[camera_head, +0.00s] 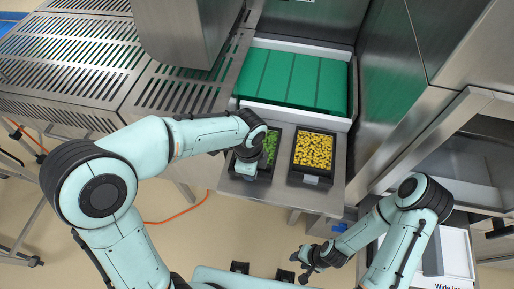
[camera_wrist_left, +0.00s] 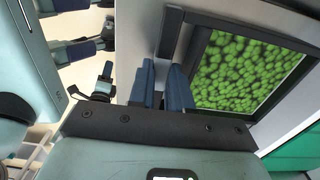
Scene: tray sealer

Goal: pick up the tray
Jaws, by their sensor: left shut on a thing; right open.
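A black tray (camera_head: 279,150) filled with green pieces sits on the metal ledge in front of the green surface in the head view. In the left wrist view, the tray's dark rim (camera_wrist_left: 190,55) is close to my fingers. My left gripper (camera_wrist_left: 162,80) is shut on the tray at its near edge; in the head view its hand (camera_head: 247,165) covers part of the tray. A second black tray (camera_head: 293,158) with yellow pieces stands just to the right, apart from it. My right gripper (camera_head: 306,264) is open and empty, low in the head view, away from both trays.
A green surface (camera_head: 292,80) in a pale frame lies behind the trays. Slotted metal panels (camera_head: 75,65) fill the left. A steel housing (camera_head: 390,95) stands close on the right. A white box (camera_head: 452,250) is at lower right. Open floor lies in front of the ledge.

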